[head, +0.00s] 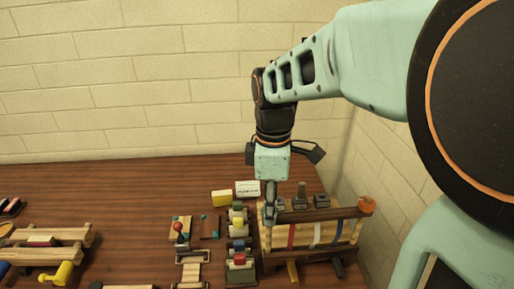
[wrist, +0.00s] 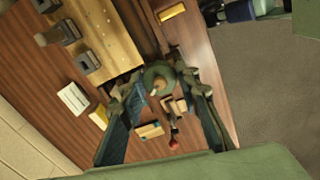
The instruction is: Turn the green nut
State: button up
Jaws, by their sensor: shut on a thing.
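The green nut (wrist: 157,74) shows in the wrist view as a dull green round piece with a hole, at the end of the wooden rack. My gripper (wrist: 160,88) has its two fingers on either side of the nut and is shut on it. In the head view my gripper (head: 270,213) points down at the left end of the wooden rack (head: 312,214), and it hides the nut there. How far the nut is turned cannot be told.
An orange knob (head: 366,204) sits at the rack's right end. Dark blocks (head: 301,196) stand along the rack's back. A row of coloured blocks (head: 238,245) and a red-knobbed piece (head: 179,228) lie close on the left. Wooden frames (head: 45,240) stand at far left.

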jog(key=o, duration=1.2)
jog(key=shift+c, duration=0.2)
notch_tip(320, 180, up, 12)
